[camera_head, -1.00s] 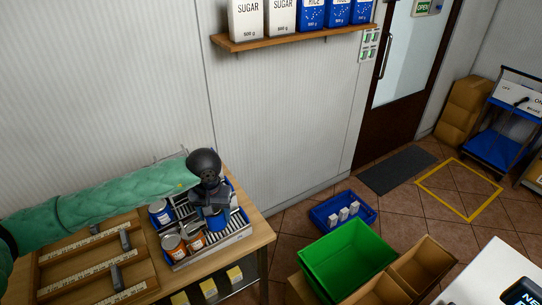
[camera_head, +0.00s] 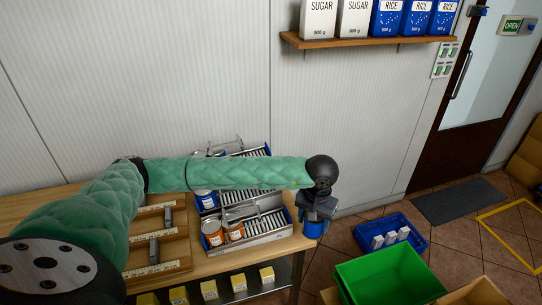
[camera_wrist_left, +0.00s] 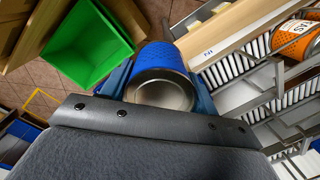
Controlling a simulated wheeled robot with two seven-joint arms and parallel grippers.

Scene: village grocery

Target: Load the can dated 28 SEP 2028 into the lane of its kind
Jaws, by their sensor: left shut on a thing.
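My left gripper (camera_head: 317,207) is shut on a blue can (camera_head: 313,230), held just off the right end of the wooden bench (camera_head: 285,262). In the left wrist view the blue can (camera_wrist_left: 161,58) sits between the fingers, its bare metal end towards the camera. No date is readable. The slatted lane racks (camera_head: 262,227) stand on the bench to the left of the gripper. An orange-labelled can (camera_head: 212,233) and a blue-labelled can (camera_head: 205,201) are in them. My forearm hides part of the racks. My right gripper is not in view.
A wooden divided tray (camera_head: 150,270) lies left of the racks. A green crate (camera_head: 385,275) and a blue crate (camera_head: 415,244) with white items are to the right, below bench level. A wall shelf (camera_head: 370,43) holds sugar and rice packs.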

